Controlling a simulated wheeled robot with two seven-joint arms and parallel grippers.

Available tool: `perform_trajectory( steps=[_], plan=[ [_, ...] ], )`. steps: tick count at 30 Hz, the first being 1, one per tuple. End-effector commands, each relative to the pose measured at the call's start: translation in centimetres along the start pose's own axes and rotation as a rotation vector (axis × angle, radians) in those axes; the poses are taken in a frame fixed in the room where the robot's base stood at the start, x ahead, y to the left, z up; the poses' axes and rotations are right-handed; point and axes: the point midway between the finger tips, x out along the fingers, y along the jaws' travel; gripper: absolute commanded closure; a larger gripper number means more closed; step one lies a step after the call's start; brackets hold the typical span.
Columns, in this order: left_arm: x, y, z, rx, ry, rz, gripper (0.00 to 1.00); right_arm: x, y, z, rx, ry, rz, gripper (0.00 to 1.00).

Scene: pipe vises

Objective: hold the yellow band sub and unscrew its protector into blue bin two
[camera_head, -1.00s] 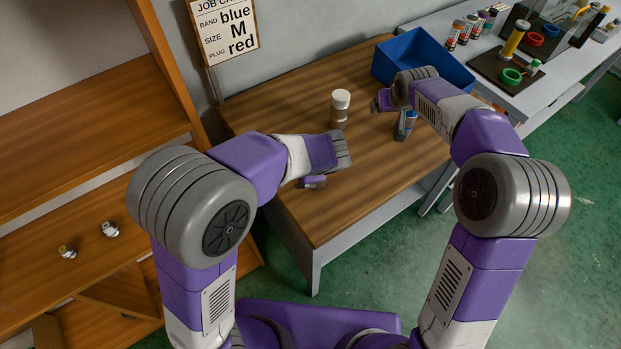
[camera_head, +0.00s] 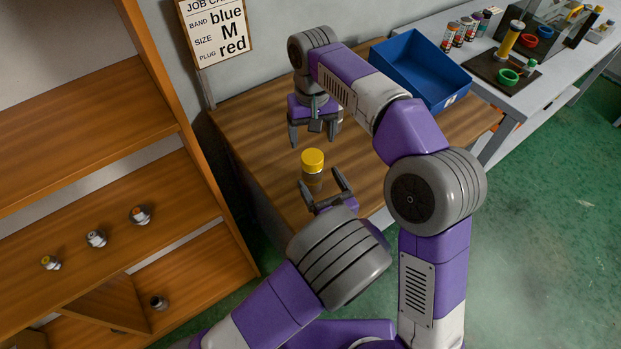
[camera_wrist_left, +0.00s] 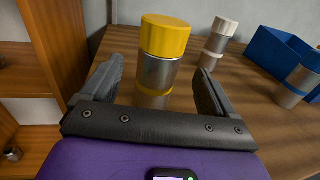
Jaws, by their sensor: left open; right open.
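The yellow band sub (camera_wrist_left: 158,75) stands upright on the table, a silver cylinder with a yellow band low down and a yellow protector (camera_wrist_left: 165,36) on top. In the head view its yellow protector (camera_head: 312,160) shows clearly. My left gripper (camera_head: 321,180) is open and low, with its fingers on either side of the sub's body and gaps showing in the left wrist view. My right gripper (camera_head: 315,132) is open and empty, pointing down behind and above the sub. A blue bin (camera_head: 410,75) stands at the table's back right; its label is too small to read.
In the left wrist view, a white-capped sub (camera_wrist_left: 214,45) and a blue-capped sub (camera_wrist_left: 300,80) stand right of the yellow one. Shelves with several small plugs (camera_head: 96,238) are at left. A side table holds bottles and a green ring (camera_head: 508,77).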

Motion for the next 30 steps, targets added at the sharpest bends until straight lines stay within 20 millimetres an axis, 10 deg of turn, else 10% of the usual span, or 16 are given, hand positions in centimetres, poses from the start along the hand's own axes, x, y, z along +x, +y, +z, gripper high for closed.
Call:
perform_trajectory(
  steps=[15, 26, 30],
  plan=[
    [6.6, 0.1, 0.0, 0.001, 0.0, 0.001, 0.12, 0.0, 0.1, 0.0, 0.0, -0.001, 0.003, 0.21],
    [7.3, 0.1, 0.0, 0.001, -0.001, 0.0, 0.12, 0.0, 0.1, 0.0, -0.001, -0.001, 0.003, 0.21],
    [7.3, 0.1, 0.0, 0.001, -0.001, 0.0, 0.3, 0.0, 0.1, 0.0, -0.001, -0.001, 0.003, 0.21]
  ],
)
